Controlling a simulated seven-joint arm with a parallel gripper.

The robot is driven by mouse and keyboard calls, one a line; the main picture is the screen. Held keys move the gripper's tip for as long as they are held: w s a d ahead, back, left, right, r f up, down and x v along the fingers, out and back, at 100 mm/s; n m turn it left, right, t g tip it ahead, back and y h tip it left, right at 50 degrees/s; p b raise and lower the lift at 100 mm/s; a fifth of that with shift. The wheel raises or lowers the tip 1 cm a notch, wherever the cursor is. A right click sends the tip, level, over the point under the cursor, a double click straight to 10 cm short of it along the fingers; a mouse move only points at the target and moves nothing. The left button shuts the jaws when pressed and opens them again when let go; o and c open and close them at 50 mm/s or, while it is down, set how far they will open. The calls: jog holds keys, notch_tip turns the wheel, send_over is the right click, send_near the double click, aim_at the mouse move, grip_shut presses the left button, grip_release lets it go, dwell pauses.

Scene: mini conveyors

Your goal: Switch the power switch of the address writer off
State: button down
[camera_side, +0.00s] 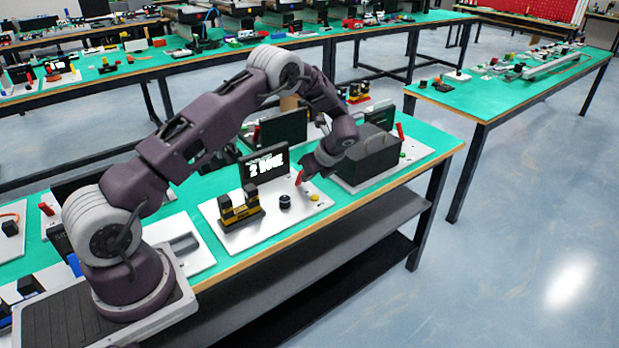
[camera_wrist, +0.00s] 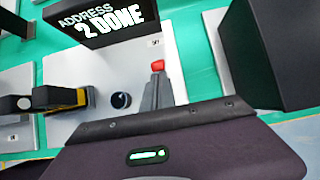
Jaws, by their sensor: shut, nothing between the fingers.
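The address writer is a white board (camera_side: 240,240) with a black display (camera_side: 264,165). In the wrist view the display (camera_wrist: 100,22) reads "ADDRESS 2 DONE". The power switch has a red lever (camera_side: 298,178) standing up to the right of the display. Its red tip (camera_wrist: 158,65) shows just beyond my fingertips in the wrist view. My gripper (camera_side: 306,172) is shut and empty, low over the board close beside the lever. The grey fingers (camera_wrist: 156,88) hide the lower part of the switch, and I cannot tell whether they touch it. The small label behind the lever is too blurred to read.
A black knob (camera_side: 285,201), a yellow button (camera_side: 314,197) and a black-and-yellow device (camera_side: 240,208) stand on the same board. A dark box (camera_side: 367,155) stands close on the right. The table's front edge is near.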

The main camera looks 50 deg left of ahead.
jog(key=a+r+h, duration=0.1)
jog(key=a+h, duration=0.1)
jog(key=h, duration=0.1)
jog(key=shift+a+r, duration=0.15)
jog(key=shift+r, duration=0.05)
jog(key=a+h, duration=0.2)
jog(key=h, duration=0.1)
jog(key=shift+r, duration=0.25)
jog(key=shift+a+r, duration=0.1)
jog(key=shift+a, duration=0.5)
jog(key=shift+r, duration=0.8)
jog(key=shift+d, duration=0.15)
